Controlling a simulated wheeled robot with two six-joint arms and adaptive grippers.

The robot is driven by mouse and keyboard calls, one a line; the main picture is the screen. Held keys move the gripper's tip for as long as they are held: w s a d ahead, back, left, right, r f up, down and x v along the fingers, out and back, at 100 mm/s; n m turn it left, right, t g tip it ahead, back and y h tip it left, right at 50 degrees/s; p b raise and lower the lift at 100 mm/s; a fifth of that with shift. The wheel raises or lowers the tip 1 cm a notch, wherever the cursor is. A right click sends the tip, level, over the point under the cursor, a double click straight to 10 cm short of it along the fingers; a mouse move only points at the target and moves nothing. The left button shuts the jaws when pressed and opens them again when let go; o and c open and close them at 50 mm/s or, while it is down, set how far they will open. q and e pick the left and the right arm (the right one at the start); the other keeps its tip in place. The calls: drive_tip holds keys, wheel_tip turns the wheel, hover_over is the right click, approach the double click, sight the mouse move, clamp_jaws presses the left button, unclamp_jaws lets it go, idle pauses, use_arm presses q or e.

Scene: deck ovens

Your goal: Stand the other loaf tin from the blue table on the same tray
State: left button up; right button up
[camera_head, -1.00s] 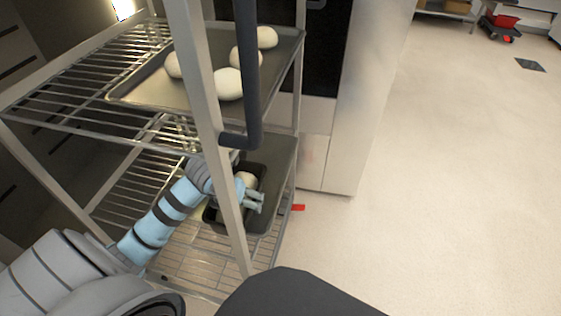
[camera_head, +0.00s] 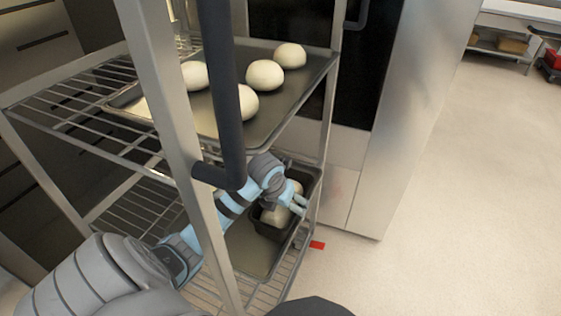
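A dark loaf tin (camera_head: 266,232) with pale dough (camera_head: 273,215) in it is at the dark tray (camera_head: 248,254) on the rack's lower level. More pale dough shows behind my gripper; I cannot tell whether it belongs to a second tin. My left arm reaches in past the rack post, and my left gripper (camera_head: 299,204) is over the tin's right part, close to its rim. Its light blue fingers are small and partly overlap the tin, so their grip is unclear. My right gripper and the blue table are not in view.
An upper tray (camera_head: 262,122) with several dough balls sits on the rack above my arm. A metal rack post (camera_head: 170,120) and a dark vertical handle (camera_head: 222,100) stand in front. A steel oven side (camera_head: 412,110) is to the right.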

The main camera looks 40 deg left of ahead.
use_arm(q)
drive_tip(key=o, duration=1.2)
drive_tip(key=shift+o, duration=0.2)
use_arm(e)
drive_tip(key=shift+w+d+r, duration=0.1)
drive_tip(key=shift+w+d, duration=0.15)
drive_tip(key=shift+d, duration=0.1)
use_arm(q)
drive_tip(key=shift+r, duration=0.1)
drive_tip(key=p+v, duration=0.3)
drive_tip(key=v, duration=0.4)
drive_tip(key=shift+r, duration=0.2)
drive_tip(key=shift+s+r, duration=0.1)
drive_tip(key=shift+s, duration=0.05)
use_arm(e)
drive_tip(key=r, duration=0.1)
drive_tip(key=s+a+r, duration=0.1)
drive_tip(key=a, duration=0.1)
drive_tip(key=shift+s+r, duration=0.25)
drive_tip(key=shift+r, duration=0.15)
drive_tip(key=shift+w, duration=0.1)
